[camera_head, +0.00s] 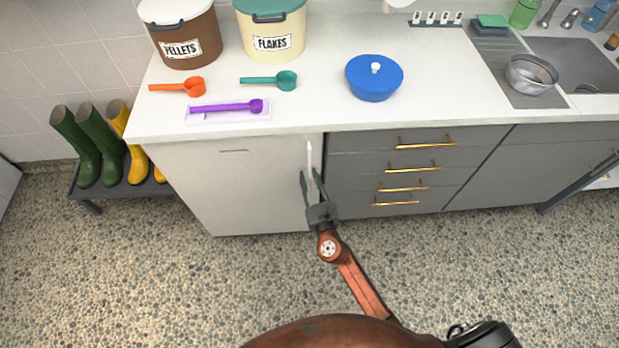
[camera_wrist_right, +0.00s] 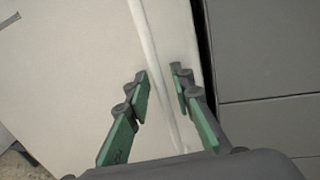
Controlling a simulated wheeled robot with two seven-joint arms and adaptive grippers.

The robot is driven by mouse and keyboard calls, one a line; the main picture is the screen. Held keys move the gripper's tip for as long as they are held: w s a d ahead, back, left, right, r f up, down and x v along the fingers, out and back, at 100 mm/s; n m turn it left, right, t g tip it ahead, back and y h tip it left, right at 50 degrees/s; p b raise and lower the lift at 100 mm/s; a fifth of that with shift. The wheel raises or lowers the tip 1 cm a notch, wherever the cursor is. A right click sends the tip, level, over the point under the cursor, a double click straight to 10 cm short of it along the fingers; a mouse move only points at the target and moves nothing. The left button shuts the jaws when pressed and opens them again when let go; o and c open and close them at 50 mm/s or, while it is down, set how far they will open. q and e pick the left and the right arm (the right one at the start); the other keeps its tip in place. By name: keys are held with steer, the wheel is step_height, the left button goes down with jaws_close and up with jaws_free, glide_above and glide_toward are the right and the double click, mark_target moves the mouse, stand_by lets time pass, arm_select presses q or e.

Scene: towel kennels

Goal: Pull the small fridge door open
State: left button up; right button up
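The small fridge door (camera_head: 245,185) is the white panel under the left part of the counter, and it looks shut. Its slim white upright handle (camera_head: 309,158) is near the door's right edge. My right gripper (camera_head: 312,176) is in front of the door with a finger on each side of the handle. In the right wrist view the handle (camera_wrist_right: 152,50) runs between the green-padded fingers of the gripper (camera_wrist_right: 162,90), with gaps visible, so the fingers are open. The fridge door (camera_wrist_right: 70,70) fills the left of that view. My left gripper is not in view.
Grey drawers (camera_head: 400,170) with gold handles stand right of the fridge. A shoe rack (camera_head: 88,190) with green and yellow boots stands to the left. Scoops, tubs and a blue lidded bowl (camera_head: 374,80) are on the counter (camera_head: 320,100). The pebbled floor (camera_head: 180,285) in front is clear.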

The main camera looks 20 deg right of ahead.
jaws_close()
steer(key=shift+a, duration=0.1)
stand_by(0.4)
